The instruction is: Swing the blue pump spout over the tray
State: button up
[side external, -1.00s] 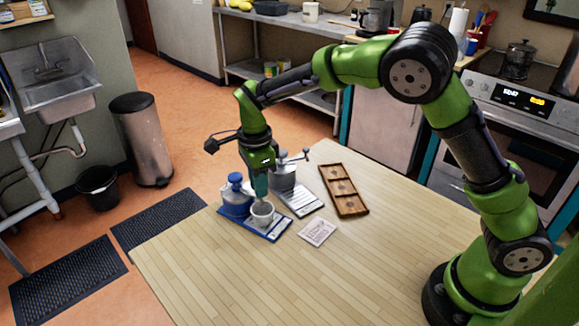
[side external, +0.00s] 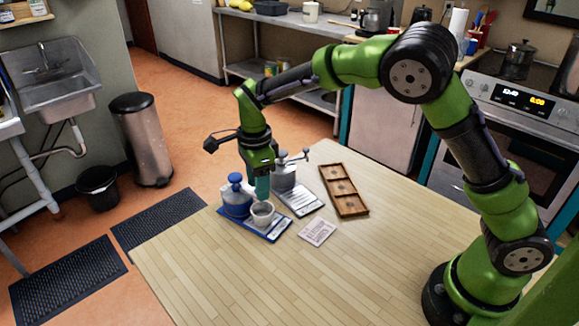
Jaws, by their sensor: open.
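The blue pump (side external: 236,199) stands upright on a blue-edged base (side external: 272,234) at the left of the table. Its spout cannot be made out clearly beside my gripper. A small light grey cup (side external: 262,216) stands on the same base, right of the pump. My gripper (side external: 262,196) points down just above the cup, close to the pump's right side. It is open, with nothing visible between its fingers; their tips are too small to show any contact. The wooden tray (side external: 350,208), divided into compartments, lies empty-looking to the right, apart from the gripper.
A grey pump (side external: 284,179) with an arm reaching right stands behind my gripper, on a grey base (side external: 304,205). A printed card (side external: 317,232) lies between the blue-edged base and the tray. The front of the wooden table (side external: 300,280) is clear.

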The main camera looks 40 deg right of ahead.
notch_tip(320, 180, up, 17)
dwell(0.4)
jog(key=shift+f, duration=0.1)
jog(key=s+d+f+n+t+y, duration=0.1)
jog(key=s+d+n+t, duration=0.2)
jog(key=s+n, duration=0.6)
jog(key=s+d+n+t+y, duration=0.1)
jog(key=s+d+n+t, duration=0.3)
jog(key=s, duration=0.9)
jog(key=d+n, duration=0.2)
jog(key=n, duration=0.2)
jog(key=shift+s+f+n, duration=0.25)
jog(key=shift+f+n, duration=0.1)
jog(key=shift+n, duration=0.05)
jog(key=shift+c, duration=0.3)
